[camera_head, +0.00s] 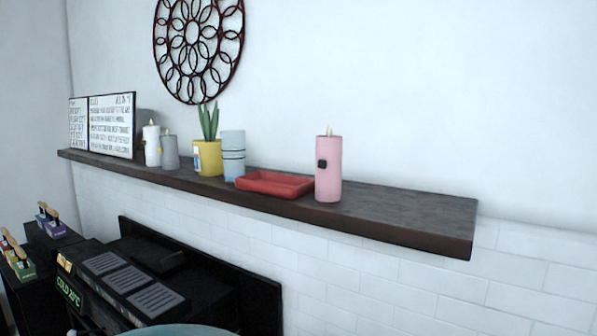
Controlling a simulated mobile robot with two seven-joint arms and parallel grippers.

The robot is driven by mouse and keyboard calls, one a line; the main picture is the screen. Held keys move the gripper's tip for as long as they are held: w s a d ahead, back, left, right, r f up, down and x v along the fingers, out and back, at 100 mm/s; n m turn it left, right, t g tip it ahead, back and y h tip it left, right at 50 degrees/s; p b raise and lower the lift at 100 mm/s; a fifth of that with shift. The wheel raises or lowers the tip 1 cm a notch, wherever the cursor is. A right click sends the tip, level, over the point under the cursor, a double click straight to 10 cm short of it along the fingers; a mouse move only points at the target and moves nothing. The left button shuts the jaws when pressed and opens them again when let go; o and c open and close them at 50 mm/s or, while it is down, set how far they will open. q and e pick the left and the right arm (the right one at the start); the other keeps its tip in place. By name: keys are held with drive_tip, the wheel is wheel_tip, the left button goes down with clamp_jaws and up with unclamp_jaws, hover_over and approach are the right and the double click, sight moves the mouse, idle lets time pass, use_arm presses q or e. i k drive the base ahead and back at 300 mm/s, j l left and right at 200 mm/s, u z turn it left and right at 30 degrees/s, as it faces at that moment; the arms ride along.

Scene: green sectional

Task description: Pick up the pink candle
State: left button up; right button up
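The pink candle (328,172) stands upright on a dark wall shelf (408,211), close to its front edge. It is a tall cylinder with a small dark label on its side and a wick at the top. It stands just right of a red tray (273,184); I cannot tell whether the two touch. Neither of my grippers shows in the head view.
Left of the tray stand a pale blue striped cup (232,155), a yellow pot with a plant (208,158), a grey candle (170,152), a white candle (151,144) and a letter board (111,125). The shelf's right end is clear. A black machine (135,281) stands below left.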

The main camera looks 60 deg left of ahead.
sight(330, 147)
drive_tip(key=u, duration=1.85)
drive_tip(key=i+j+z, duration=0.2)
drive_tip(key=j, duration=0.3)
drive_tip(key=j+z, duration=0.15)
drive_tip(key=j, duration=0.3)
drive_tip(key=k, duration=0.05)
